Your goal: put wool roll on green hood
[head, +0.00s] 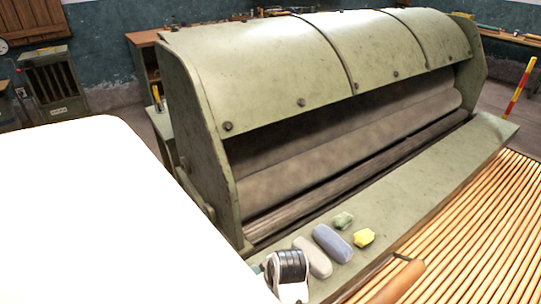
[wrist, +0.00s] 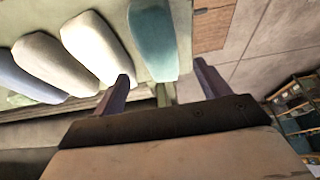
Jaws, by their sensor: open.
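The green hood (head: 290,62) is the curved, bolted cover over the big machine in the head view. Several wool rolls lie side by side on the green ledge below it. A beige-grey roll (head: 313,257) and a blue-grey roll (head: 332,242) show in the head view. The wrist view shows a teal roll (wrist: 153,38), a cream roll (wrist: 98,46) and a grey roll (wrist: 50,65). My gripper (wrist: 163,85) is open and empty, its fingers apart on either side of the teal roll's near end. I cannot tell whether they touch it. My arm hides part of the ledge in the head view.
A green lump (head: 343,220) and a yellow lump (head: 363,238) lie beside the rolls. The green ledge (head: 440,170) is bare farther right. A slatted wooden lattice (head: 470,225) runs along its front, with a brown cylinder (head: 398,283). Dark rollers (head: 350,150) sit under the hood.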

